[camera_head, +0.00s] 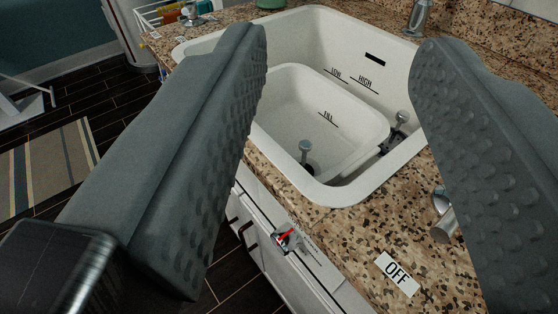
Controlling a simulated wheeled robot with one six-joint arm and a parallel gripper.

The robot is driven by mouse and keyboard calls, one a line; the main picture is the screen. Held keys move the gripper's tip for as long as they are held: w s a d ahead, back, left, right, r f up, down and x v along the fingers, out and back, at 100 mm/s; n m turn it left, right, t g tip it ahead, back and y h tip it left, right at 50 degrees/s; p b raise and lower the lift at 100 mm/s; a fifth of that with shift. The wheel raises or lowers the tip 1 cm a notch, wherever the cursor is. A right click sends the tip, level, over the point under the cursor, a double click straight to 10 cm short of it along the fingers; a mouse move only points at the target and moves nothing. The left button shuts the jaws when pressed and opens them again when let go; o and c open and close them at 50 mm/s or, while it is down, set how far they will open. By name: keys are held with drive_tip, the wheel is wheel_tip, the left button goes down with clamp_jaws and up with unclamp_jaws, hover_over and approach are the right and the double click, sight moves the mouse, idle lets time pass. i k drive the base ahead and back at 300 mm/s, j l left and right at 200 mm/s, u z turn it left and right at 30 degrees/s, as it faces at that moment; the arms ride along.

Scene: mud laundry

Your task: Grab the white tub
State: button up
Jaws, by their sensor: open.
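The white tub (345,118) is a smaller basin marked "FILL", sitting inside the larger white sink (335,190). A metal knob-like fitting (305,150) shows within the tub, near its front end. My gripper (340,45) is open, its two grey dimpled fingers wide apart. The tub shows between the fingers in the picture, and nothing is held. The left finger covers the tub's left edge. How far the fingertips are from the tub is hard to tell.
A speckled brown counter (350,245) surrounds the sink. An "OFF" label (398,273) and a metal tap-like fitting (443,225) are at right front. A faucet (418,18) stands behind. A metal fitting (400,122) stands beside the tub. White cabinets are below, dark floor at left.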

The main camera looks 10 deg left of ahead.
sight(298, 103)
drive_tip(key=i+j+z, duration=0.1)
drive_tip(key=j, duration=0.2)
drive_tip(key=i+j, duration=0.2)
drive_tip(key=i+j+z, duration=0.15)
drive_tip(key=j, duration=0.25)
drive_tip(key=i+j, duration=0.1)
drive_tip(key=j, duration=0.25)
drive_tip(key=z, duration=0.05)
